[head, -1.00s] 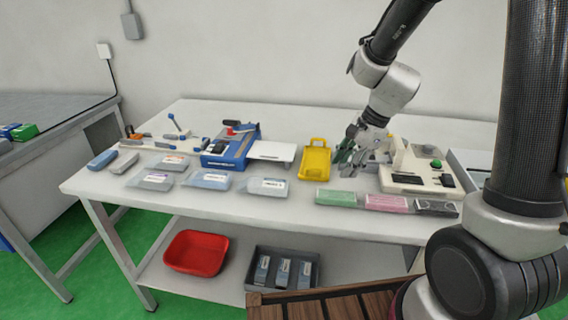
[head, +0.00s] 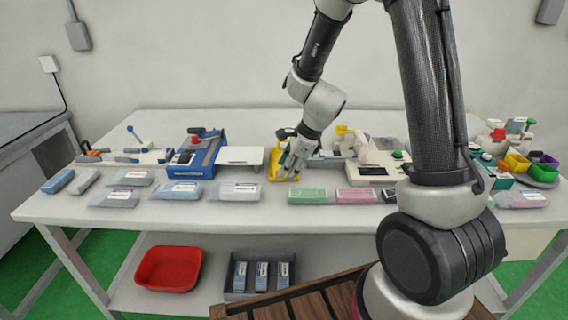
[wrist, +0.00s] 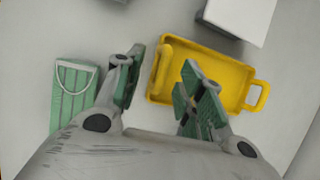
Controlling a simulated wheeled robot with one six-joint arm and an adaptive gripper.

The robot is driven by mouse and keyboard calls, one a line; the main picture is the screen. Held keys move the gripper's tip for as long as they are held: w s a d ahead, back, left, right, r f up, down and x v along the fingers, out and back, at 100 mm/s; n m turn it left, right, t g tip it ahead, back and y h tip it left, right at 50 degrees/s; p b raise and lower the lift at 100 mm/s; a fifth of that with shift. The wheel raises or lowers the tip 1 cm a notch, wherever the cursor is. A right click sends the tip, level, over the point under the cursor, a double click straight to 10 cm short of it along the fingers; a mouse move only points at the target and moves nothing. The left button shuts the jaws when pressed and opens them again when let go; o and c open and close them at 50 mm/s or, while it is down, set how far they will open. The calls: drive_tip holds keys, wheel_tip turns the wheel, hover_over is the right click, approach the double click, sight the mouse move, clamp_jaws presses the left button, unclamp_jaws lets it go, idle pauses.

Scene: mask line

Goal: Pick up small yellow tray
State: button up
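The small yellow tray (head: 275,165) lies on the white table, left of the beige machine, partly hidden by my gripper in the head view. In the wrist view the tray (wrist: 213,60) shows its raised rim and a loop handle at its right end. My gripper (wrist: 163,88) is open and empty. Its right finger is over the inside of the tray; its left finger is just outside the tray's left end. In the head view my gripper (head: 295,160) is right over the tray. I cannot tell whether the fingers touch it.
A green mask pack (wrist: 73,98) lies left of my gripper in the wrist view. A blue device with a white plate (head: 240,156) stands left of the tray. The beige machine (head: 374,174) stands right. Colored bins (head: 517,163) are at the far right; a red bin (head: 168,269) is below.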

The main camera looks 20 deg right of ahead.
drive_tip(key=shift+x, duration=1.05)
drive_tip(key=shift+c, duration=0.4)
clamp_jaws()
